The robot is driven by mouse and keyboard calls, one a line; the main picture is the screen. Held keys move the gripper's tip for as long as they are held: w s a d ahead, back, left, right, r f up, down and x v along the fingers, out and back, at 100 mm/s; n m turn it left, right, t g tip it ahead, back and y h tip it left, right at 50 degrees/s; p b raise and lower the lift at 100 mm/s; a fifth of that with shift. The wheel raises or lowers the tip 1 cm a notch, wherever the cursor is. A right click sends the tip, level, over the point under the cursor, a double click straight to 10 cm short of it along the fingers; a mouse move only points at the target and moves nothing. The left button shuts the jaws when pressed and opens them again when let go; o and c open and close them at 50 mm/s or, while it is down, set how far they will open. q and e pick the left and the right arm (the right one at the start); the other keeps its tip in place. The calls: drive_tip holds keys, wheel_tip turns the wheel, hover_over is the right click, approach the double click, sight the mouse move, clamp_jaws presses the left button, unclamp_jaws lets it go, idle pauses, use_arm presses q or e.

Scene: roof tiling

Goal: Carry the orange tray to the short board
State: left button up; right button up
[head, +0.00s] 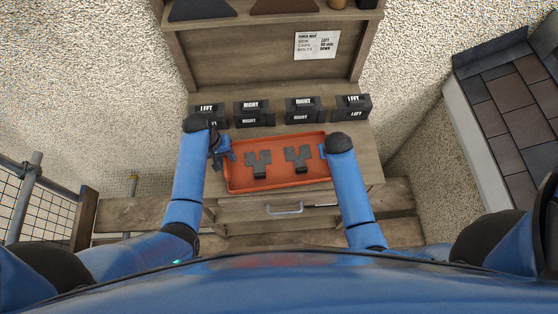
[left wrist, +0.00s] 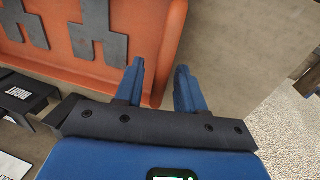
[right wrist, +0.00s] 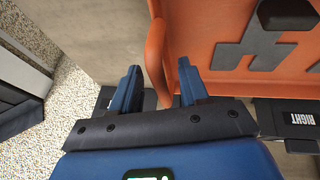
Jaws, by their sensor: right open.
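The orange tray (head: 277,186) lies flat on the wooden workbench, holding two dark grey cut-out pieces (head: 259,164) (head: 299,158). My left gripper (head: 230,156) is at the tray's left end. In the left wrist view its fingers (left wrist: 160,85) stand open on either side of the tray's rim (left wrist: 172,45). My right gripper (head: 323,152) is at the right end, mostly hidden by its arm. In the right wrist view its fingers (right wrist: 158,88) are open, with the rim (right wrist: 157,50) between them. I cannot tell which plank is the short board.
Black blocks labelled LEFT and RIGHT (head: 252,113) line the bench behind the tray. A paper note (head: 317,45) hangs on the back panel. A drawer handle (head: 285,209) is at the front. Wooden planks (head: 135,214) lie lower left. Dark tiles (head: 510,100) are at right.

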use_arm(q)
clamp_jaws()
use_arm(e)
clamp_jaws()
use_arm(q)
drive_tip(key=shift+r, duration=0.2)
use_arm(e)
drive_tip(key=shift+w+r, duration=0.1)
drive_tip(key=shift+r, duration=0.1)
